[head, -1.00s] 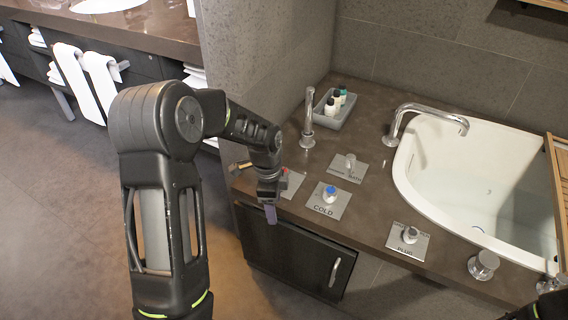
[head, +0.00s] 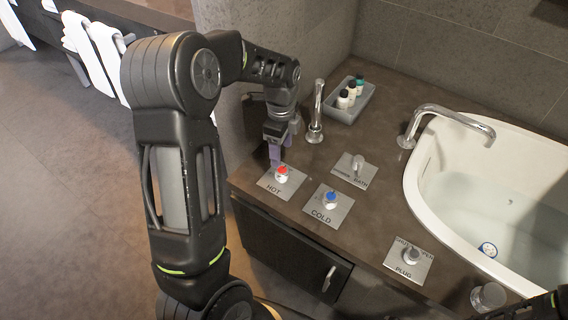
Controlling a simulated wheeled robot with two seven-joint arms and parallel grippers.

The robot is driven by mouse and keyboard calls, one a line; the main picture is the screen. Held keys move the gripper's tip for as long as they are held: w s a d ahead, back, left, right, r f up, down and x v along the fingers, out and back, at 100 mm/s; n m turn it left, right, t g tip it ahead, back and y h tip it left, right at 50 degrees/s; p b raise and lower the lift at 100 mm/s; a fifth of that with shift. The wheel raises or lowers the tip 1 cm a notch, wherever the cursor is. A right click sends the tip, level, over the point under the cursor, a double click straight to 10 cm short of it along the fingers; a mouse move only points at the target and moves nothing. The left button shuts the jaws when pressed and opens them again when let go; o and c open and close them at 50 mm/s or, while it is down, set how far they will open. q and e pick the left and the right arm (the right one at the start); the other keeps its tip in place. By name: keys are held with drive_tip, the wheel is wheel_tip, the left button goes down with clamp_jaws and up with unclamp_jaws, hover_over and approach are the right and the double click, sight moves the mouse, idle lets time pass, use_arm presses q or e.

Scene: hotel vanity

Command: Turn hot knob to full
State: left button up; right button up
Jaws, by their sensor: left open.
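The hot knob (head: 282,175) has a red top and stands on a metal plate marked HOT (head: 285,188) near the counter's left front edge. My left gripper (head: 275,158) points down just behind and left of the hot knob. Its purple fingertips are close to the knob; I cannot tell whether they touch it. The gripper is open, with nothing seen between its fingers. My right gripper is not visible.
The blue-topped cold knob (head: 331,199) stands just right of the hot knob. Behind it are the shower/bath knob (head: 358,163), a metal spout (head: 317,115) and a grey tray (head: 352,103) with small bottles. A plug knob (head: 411,255) and a white tub (head: 425,205) lie right.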

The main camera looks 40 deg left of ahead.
sight(282, 169)
use_arm(q)
drive_tip(key=shift+f, duration=0.1)
wheel_tip(282, 169, down, 8)
drive_tip(key=shift+r+b, duration=0.15)
drive_tip(key=shift+b, duration=0.3)
drive_tip(key=shift+c, duration=0.4)
clamp_jaws()
